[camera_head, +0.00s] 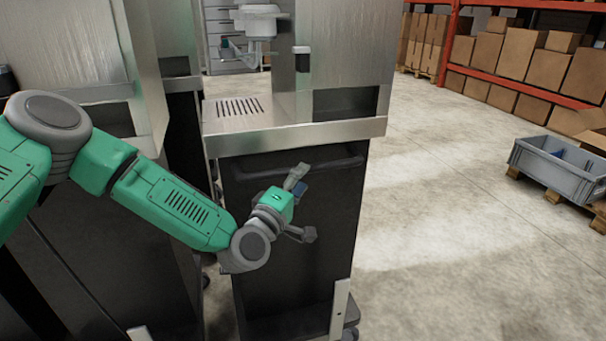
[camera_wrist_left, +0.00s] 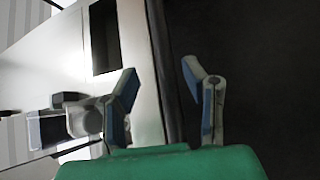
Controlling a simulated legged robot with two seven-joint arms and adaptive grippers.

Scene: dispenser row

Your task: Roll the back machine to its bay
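A steel-topped dispenser machine (camera_head: 330,133) with a black lower cabinet stands in the middle of the head view. A dark handle bar (camera_head: 335,163) runs across the top of its black front. My left gripper (camera_head: 302,207) is open in front of this black panel, just below the bar. In the left wrist view my left gripper (camera_wrist_left: 168,100) has its two fingers well apart, with a dark strip, seemingly the bar, beyond the gap. I see nothing held, and contact with the bar cannot be told. My right gripper is in neither view.
Another steel-and-black machine (camera_head: 75,45) stands close on the left, partly behind my left arm. Casters (camera_head: 351,333) show under the middle machine. A grey crate (camera_head: 550,165) on a pallet and box-filled racks (camera_head: 530,65) stand right. The concrete floor between is clear.

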